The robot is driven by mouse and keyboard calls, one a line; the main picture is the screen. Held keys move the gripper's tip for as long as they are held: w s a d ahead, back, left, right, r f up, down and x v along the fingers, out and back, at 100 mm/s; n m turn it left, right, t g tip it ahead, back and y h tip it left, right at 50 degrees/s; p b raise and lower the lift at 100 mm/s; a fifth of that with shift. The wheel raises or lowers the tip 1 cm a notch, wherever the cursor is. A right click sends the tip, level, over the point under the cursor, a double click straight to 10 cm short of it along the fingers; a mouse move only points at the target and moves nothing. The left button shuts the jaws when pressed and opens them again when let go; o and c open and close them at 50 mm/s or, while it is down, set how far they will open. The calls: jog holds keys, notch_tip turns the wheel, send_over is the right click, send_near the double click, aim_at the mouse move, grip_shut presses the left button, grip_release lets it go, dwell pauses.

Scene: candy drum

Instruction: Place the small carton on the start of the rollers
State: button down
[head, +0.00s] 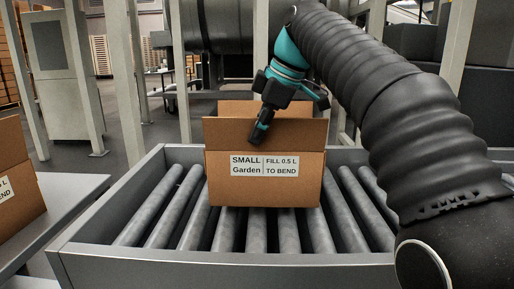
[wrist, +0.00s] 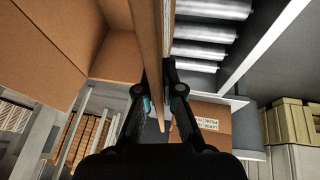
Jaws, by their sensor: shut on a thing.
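The small carton (head: 264,178) is an open-topped brown box with a white label reading "SMALL Garden, FILL 0.5 L TO BEND". My gripper (head: 259,135) is shut on the carton's near wall from above, with one finger outside the wall. In the wrist view the wall (wrist: 151,40) runs between the two fingers, and the carton's inside (wrist: 60,45) shows at left. The far finger is hidden in the head view.
A grey frame (head: 215,258) borders the rollers at the front and sides. Another labelled carton (head: 17,175) stands on a grey surface (head: 55,200) at left. White posts (head: 128,80) stand behind the rollers. Bare rollers lie on both sides of the small carton.

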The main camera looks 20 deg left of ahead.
aim_at(251, 161)
jog(key=shift+f+b, duration=0.45)
jog(key=shift+f, duration=1.3)
jog(key=c, duration=1.3)
grip_release()
jog(key=p+v, duration=0.4)
jog(key=v, duration=0.8)
